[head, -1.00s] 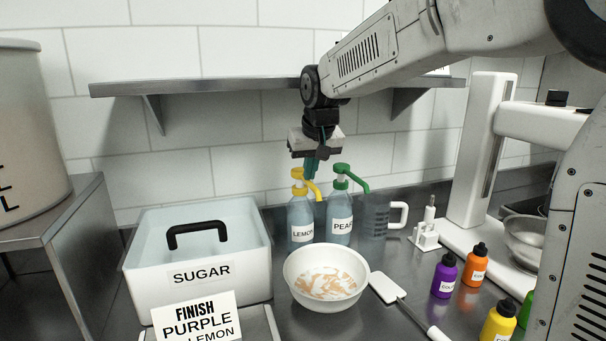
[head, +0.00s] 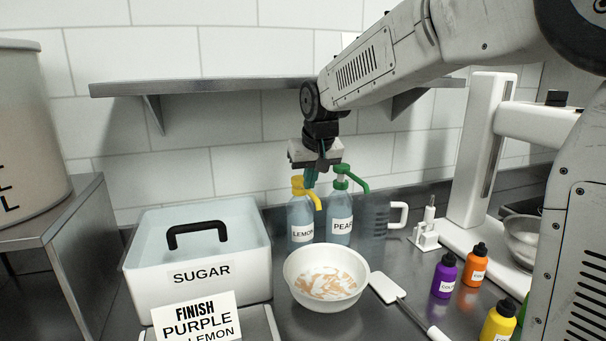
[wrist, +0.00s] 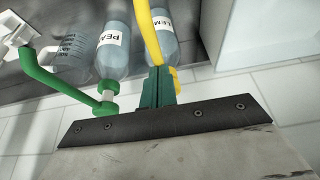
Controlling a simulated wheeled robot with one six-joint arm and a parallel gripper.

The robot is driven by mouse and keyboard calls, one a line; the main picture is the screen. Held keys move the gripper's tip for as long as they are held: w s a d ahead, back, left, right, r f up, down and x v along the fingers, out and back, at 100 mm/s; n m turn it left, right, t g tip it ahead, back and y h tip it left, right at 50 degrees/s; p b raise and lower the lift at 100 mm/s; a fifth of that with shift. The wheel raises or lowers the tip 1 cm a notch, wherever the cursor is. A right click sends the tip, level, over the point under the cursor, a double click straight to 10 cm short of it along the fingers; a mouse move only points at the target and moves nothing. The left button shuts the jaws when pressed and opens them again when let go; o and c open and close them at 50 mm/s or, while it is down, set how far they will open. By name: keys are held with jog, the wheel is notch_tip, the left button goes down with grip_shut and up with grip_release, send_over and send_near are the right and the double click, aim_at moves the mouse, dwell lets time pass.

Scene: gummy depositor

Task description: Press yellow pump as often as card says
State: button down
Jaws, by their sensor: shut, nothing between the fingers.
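The yellow pump (head: 297,184) tops the LEMON bottle (head: 300,221); its head sits low on the bottle, spout pointing right. My gripper (head: 310,184) is shut and empty, pointing down at the pump head and seemingly touching it. In the wrist view the green fingertips (wrist: 158,88) overlap the yellow pump (wrist: 172,80). The card (head: 197,318) at the lower left reads FINISH, PURPLE and LEMON; its lower part is cut off and no number shows.
The PEAR-side bottle (head: 340,222) with a green pump (head: 342,172) stands close on the right. A white bowl (head: 326,302) with orange-white contents is in front. The SUGAR bin (head: 150,290) is at left. A measuring jug (head: 376,220) stands farther right.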

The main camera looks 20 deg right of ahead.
jog(key=shift+r, duration=1.8)
jog(key=s+r, duration=0.4)
dwell(0.5)
jog(key=s+d+f+g, duration=0.1)
jog(key=s+f, duration=0.3)
jog(key=s, duration=0.7)
jog(key=s+d+f+g, duration=0.1)
jog(key=s+f, duration=0.3)
jog(key=s, duration=0.6)
jog(key=s+d+f+g, duration=0.1)
jog(key=s+f, duration=0.4)
jog(key=s, duration=0.6)
jog(key=shift+s, duration=0.3)
